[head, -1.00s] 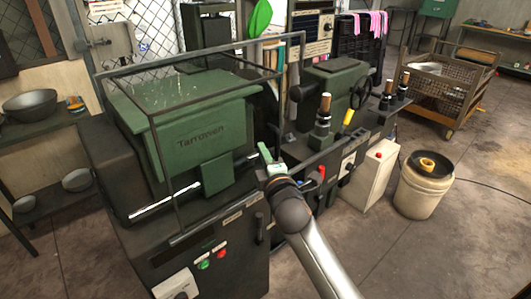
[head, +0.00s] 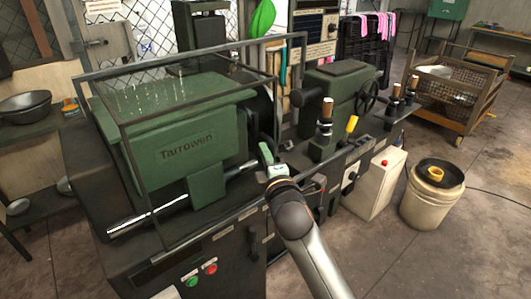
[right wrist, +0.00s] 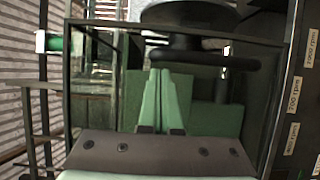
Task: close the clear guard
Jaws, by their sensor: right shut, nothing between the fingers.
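The clear guard (head: 124,150) is a dark-framed box with see-through panels. It stands around the green headstock marked Tarrowen (head: 185,147) on the lathe at the left. How far it is shut I cannot tell. My right gripper (head: 266,156) has green fingers and is near the guard's right front side, above the lathe's front edge. In the right wrist view its two fingers (right wrist: 160,98) are together and empty, with a dark frame around the scene behind them. Whether they touch the guard I cannot tell. My left gripper is not in view.
The green tailstock (head: 335,100) with a handwheel and upright wooden-handled tools (head: 326,115) stands right of the guard. A white bucket (head: 432,205) and a mesh cart (head: 460,90) are further right. Green and red buttons (head: 210,268) are on the lathe's front. Floor is free at lower right.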

